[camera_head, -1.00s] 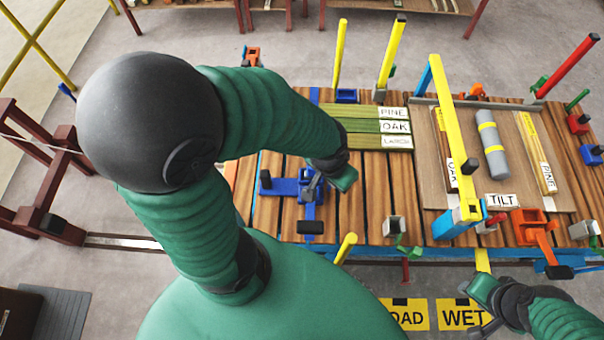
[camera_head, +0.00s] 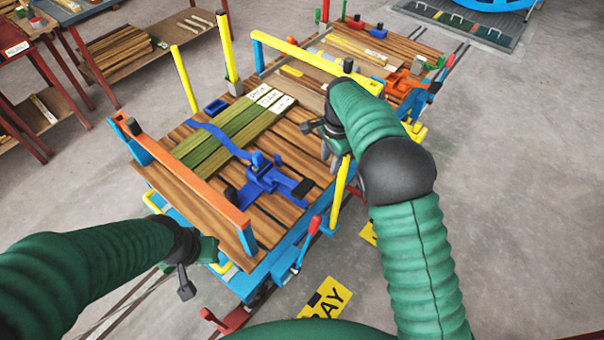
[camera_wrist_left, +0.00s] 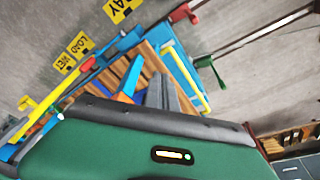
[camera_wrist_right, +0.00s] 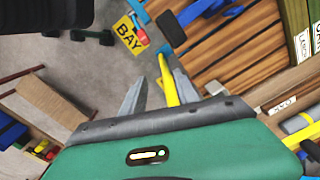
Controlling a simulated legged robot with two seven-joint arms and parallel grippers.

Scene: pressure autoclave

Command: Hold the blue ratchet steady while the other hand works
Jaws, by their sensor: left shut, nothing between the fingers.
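The blue ratchet (camera_head: 265,182) lies on the wooden deck of the cart in the head view, with a black-ended handle pointing right. A blue strap (camera_head: 205,130) runs from it across the green planks. Part of the blue ratchet shows at the top of the right wrist view (camera_wrist_right: 196,12). My left gripper (camera_head: 187,285) is shut and empty, outside the near-left end of the cart and apart from the ratchet. My right gripper (camera_head: 325,140) is right of the ratchet, near a yellow post (camera_head: 340,190). Its fingers (camera_wrist_right: 158,90) are apart in the right wrist view, with the post appearing between them.
An orange rail (camera_head: 190,170) stands along the cart's left end, between my left gripper and the ratchet. Yellow posts (camera_head: 183,75) rise at the far edge. A red-tipped lever (camera_head: 314,225) is at the near side.

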